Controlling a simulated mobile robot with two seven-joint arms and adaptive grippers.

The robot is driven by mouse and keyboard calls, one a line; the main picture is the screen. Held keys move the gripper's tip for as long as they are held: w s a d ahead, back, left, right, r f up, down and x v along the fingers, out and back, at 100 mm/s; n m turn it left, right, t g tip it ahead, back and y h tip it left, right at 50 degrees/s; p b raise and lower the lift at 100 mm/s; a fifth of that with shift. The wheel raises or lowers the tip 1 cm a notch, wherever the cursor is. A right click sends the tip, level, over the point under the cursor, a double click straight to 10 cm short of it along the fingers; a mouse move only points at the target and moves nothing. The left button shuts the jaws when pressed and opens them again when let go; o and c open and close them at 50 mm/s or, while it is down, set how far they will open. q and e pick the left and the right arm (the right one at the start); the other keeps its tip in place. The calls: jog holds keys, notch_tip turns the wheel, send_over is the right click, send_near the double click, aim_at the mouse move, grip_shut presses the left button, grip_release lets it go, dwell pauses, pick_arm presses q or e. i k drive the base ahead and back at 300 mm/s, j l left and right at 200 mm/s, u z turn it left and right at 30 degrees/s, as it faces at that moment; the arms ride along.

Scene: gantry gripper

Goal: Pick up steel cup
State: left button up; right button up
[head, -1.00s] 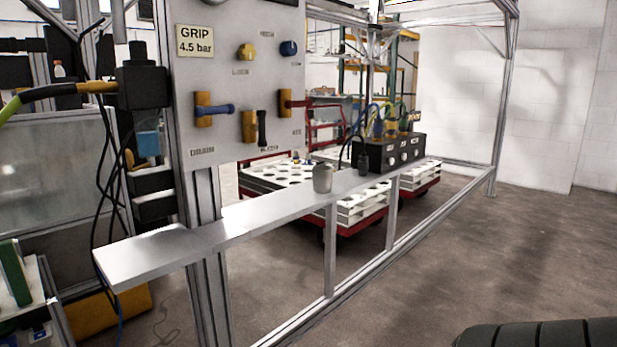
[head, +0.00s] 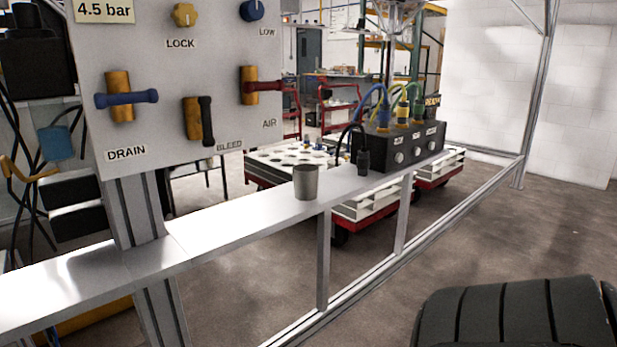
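The steel cup (head: 306,183) is a small grey metal cup. It stands upright on the narrow metal shelf (head: 235,223), near the middle of the head view. Nothing touches it except the shelf. A black ribbed part, likely of my own right arm, shows at the bottom right, well apart from the cup. Neither of my grippers is in view.
A control panel (head: 165,75) with valves and knobs stands left of the cup. A black connector box (head: 398,147) with cables and a black plug (head: 363,162) are right of it on the shelf. Carts with white trays (head: 275,160) stand behind. Floor in front is clear.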

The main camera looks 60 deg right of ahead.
aim_at(306, 176)
jog(key=l+u, duration=0.1)
jog(key=l, duration=2.25)
